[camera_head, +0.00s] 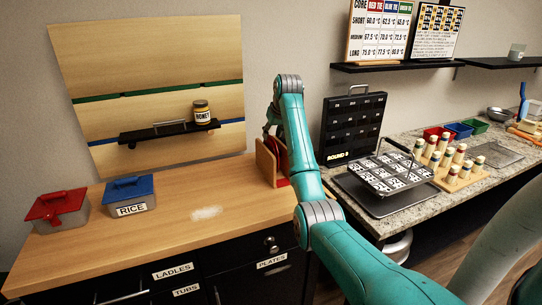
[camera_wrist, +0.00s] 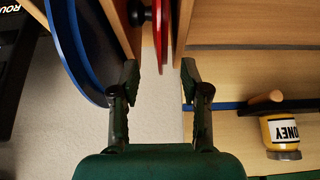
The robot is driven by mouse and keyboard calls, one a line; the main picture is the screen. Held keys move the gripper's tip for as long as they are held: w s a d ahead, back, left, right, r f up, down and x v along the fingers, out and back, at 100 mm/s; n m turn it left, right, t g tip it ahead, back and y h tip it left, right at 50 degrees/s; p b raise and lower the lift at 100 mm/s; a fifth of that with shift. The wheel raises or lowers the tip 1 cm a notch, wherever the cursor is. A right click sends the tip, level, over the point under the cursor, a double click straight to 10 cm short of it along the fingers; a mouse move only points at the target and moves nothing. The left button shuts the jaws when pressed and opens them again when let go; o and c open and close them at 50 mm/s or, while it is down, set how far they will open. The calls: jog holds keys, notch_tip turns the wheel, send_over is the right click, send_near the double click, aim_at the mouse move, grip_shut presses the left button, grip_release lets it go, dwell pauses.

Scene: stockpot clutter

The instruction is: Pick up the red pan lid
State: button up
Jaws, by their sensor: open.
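The red pan lid (camera_wrist: 160,28) is seen edge-on in the wrist view, with a dark knob (camera_wrist: 139,13) on its left side. It stands between wooden dividers of a rack (camera_head: 266,161), which is on the wooden counter in the head view. My gripper (camera_wrist: 160,72) is open and empty, its two fingertips on either side of the line of the lid's edge. From this view I cannot tell how far the lid lies beyond the tips. In the head view my gripper (camera_head: 269,130) is above the rack, partly hidden by my arm.
A blue lid (camera_wrist: 78,50) stands left of the divider in the wrist view. A honey jar (camera_head: 201,111) sits on a black wall shelf (camera_head: 165,134). A red-lidded box (camera_head: 62,211) and a blue-lidded RICE box (camera_head: 130,193) stand at the counter's left. The middle counter is mostly clear.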

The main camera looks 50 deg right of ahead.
aim_at(271, 138)
jog(key=shift+x, duration=1.55)
jog(key=shift+a, duration=0.15)
grip_shut()
jog(key=shift+r, duration=0.1)
